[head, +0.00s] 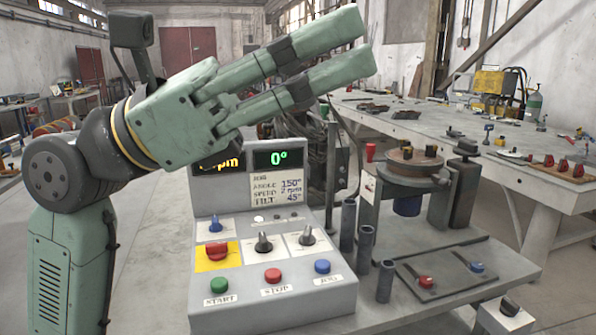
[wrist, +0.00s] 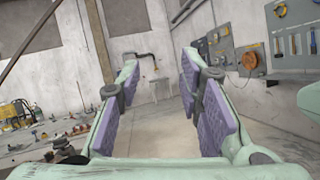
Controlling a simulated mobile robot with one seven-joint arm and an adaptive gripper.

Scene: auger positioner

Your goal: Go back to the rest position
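My gripper (head: 362,42) is raised at the upper middle of the head view, in front of and above the control box, with its fingers pointing right and slightly up. In the wrist view my gripper (wrist: 160,66) has its two purple-padded fingers apart, with nothing between them. The control box (head: 272,241) stands on the bench with green, red and blue buttons and a red emergency knob on yellow. Its right display (head: 277,158) reads 0°; the left display is partly hidden by my arm. The positioner (head: 413,165) with its round table stands to the right.
Several grey tubes (head: 364,251) stand between the control box and the positioner. A plate with red and blue knobs (head: 444,279) lies in front. A long workbench (head: 545,152) with tools stands behind at right. The wrist view shows wall-mounted tool panels (wrist: 297,42). Air around my fingers is free.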

